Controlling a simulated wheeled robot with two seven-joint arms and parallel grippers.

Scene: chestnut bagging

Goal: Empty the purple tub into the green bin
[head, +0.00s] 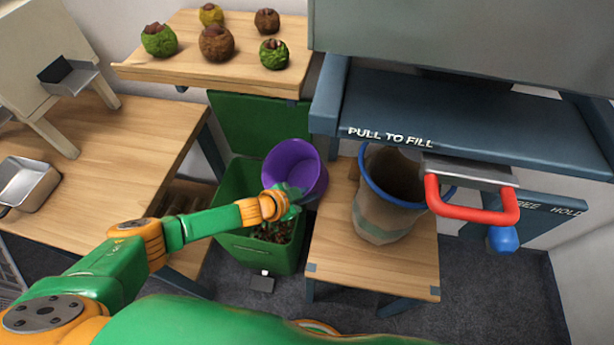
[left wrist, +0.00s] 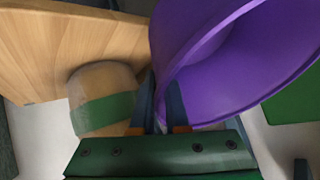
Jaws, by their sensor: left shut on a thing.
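The purple tub (head: 295,168) is above the green bin (head: 258,252), tilted so that its open mouth shows to my head camera. My left gripper (head: 288,197) is shut on the tub's wall at its lower side. In the left wrist view the tub (left wrist: 225,65) fills the upper right, and the gripper's fingers (left wrist: 164,112) pinch its rim. The green bin stands on the floor with its lid raised at the back, and brown pieces lie inside it. The inside of the tub looks empty in what shows, but its bottom is partly hidden. My right gripper is not in view.
A wooden stand (head: 335,255) right of the bin bears a bag with a blue rim (head: 372,232) under a dispenser with a red handle (head: 472,215). A wooden table (head: 100,150) with a metal tray (head: 27,183) is at left. A shelf (head: 190,70) with several cactus-like balls is behind.

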